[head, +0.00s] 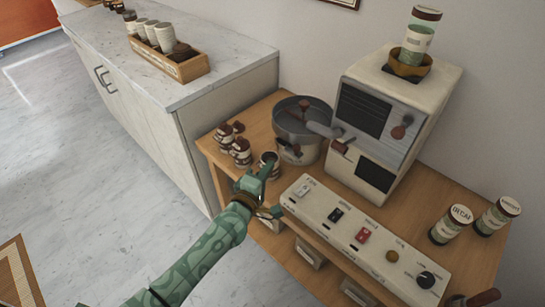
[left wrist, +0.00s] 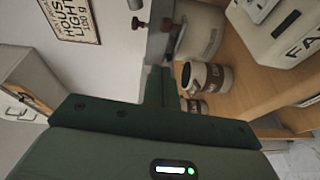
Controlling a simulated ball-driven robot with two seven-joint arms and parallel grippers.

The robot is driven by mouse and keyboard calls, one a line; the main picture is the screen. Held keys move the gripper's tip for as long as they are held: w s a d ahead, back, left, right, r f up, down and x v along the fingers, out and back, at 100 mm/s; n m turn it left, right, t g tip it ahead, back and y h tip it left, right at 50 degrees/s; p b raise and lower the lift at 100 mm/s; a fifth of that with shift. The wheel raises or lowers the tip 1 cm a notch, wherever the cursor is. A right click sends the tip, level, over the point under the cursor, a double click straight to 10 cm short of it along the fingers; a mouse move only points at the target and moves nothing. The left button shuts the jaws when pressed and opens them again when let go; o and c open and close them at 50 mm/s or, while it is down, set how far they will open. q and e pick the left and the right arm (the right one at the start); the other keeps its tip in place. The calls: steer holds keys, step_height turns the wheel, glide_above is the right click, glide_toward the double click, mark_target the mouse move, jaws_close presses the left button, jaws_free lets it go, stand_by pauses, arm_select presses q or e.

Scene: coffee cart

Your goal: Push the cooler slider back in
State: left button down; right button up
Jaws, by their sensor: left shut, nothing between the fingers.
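The cooler (head: 318,121) is a round grey metal pan at the back left of the wooden cart. Its slider (head: 291,150) appears to be the small metal piece with a brown knob low on the front; how far it sticks out is hard to tell. My left gripper (head: 262,176) is shut and empty, in front of the cooler and close to a dark-mouthed cup. In the wrist view its fingers (left wrist: 161,88) overlap the cooler region; contact cannot be told. My right gripper is not in view.
A switch panel (head: 330,228) runs along the front edge. Two labelled canisters (head: 451,224) stand at right.

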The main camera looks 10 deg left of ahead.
arm_select(q)
steer(key=v, duration=0.5)
steer(key=shift+a+p, duration=0.25)
steer(key=shift+p, duration=0.1)
